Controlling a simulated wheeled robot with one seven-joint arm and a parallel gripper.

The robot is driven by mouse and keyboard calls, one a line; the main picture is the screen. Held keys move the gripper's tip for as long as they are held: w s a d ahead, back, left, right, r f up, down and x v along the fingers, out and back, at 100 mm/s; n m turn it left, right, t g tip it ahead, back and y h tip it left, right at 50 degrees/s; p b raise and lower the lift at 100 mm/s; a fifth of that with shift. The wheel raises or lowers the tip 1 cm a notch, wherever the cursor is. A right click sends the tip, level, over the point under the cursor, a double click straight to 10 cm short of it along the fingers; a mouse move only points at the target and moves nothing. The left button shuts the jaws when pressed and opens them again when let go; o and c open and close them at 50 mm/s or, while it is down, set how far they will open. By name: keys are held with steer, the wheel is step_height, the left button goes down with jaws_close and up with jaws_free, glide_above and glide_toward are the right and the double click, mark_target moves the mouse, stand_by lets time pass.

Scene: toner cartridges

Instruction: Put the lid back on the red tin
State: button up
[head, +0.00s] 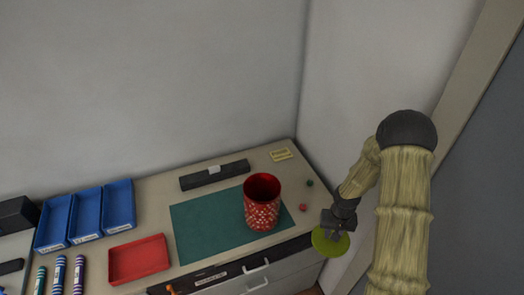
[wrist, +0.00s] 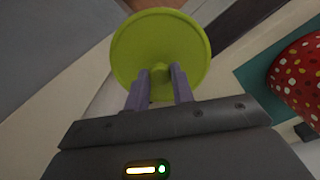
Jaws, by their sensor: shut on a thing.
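The red tin (head: 262,205) stands upright and open at the top on the right part of a green mat (head: 200,230). It is red with light spots, and its side also shows at the right edge of the wrist view (wrist: 300,80). A round yellow-green lid (head: 331,243) is in my gripper (wrist: 160,82), to the right of the tin and apart from it. In the wrist view, the two fingers are shut on a small knob at the middle of the lid (wrist: 160,40). The lid appears to be held beyond the counter's front edge.
Several blue trays (head: 86,215) and a red tray (head: 138,260) are at the left. A dark bar (head: 214,174) lies behind the mat. A small red item (head: 303,208), a dark green one (head: 310,183) and a yellow note (head: 281,154) lie right of the tin, near the wall.

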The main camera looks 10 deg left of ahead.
step_height(320, 180, up, 2)
steer(key=shift+r+p, duration=0.15)
steer(key=shift+p, duration=0.5)
steer(key=shift+s+f, duration=0.1)
steer(key=shift+f, duration=0.2)
